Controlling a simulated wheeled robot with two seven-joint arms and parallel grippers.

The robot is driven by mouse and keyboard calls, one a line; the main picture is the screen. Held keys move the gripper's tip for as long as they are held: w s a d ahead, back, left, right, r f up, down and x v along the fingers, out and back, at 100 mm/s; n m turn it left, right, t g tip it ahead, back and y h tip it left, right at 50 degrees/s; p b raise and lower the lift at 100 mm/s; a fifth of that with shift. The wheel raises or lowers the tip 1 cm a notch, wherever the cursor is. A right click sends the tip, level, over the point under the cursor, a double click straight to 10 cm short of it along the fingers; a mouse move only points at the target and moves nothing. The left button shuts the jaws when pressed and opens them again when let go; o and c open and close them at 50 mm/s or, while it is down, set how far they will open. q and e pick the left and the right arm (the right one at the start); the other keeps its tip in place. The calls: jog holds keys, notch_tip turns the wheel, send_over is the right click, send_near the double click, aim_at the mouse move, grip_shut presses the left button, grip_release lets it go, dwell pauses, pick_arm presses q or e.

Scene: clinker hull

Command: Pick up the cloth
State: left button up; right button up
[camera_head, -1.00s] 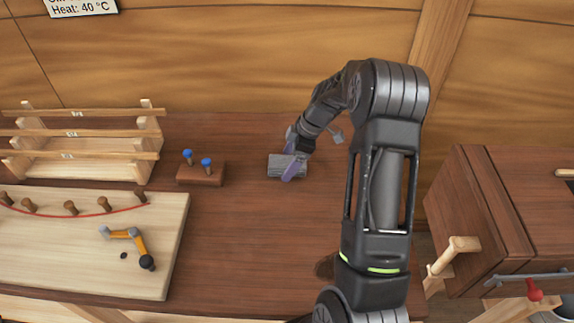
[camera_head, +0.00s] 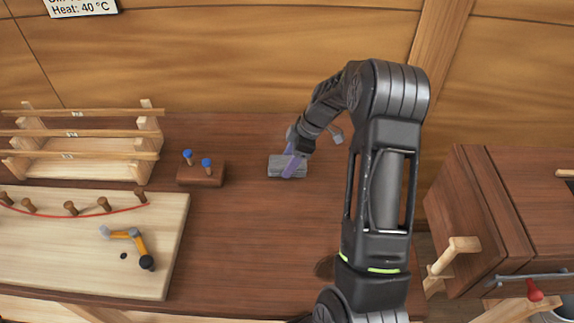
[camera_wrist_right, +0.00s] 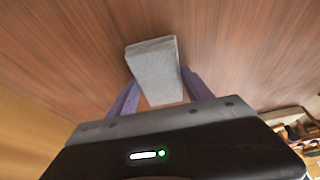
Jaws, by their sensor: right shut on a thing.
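The cloth (camera_head: 274,167) is a small grey folded block on the brown bench in the head view. In the right wrist view the cloth (camera_wrist_right: 153,68) lies between the two purple fingers. My right gripper (camera_head: 292,168) is over the cloth with its fingers shut on it, and it also shows in the wrist view (camera_wrist_right: 160,92). Whether the cloth is clear of the bench top I cannot tell. My left gripper is not in view.
A small wooden block with two blue-topped pegs (camera_head: 201,174) stands left of the cloth. A slatted wooden rack (camera_head: 80,143) and a pale board with pegs (camera_head: 70,260) are farther left. A wooden chest (camera_head: 480,215) stands right. Bench in front is clear.

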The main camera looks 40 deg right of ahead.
jog(key=shift+c, duration=1.1)
jog(key=shift+r, duration=0.55)
notch_tip(320, 180, up, 9)
jog(key=p, duration=0.2)
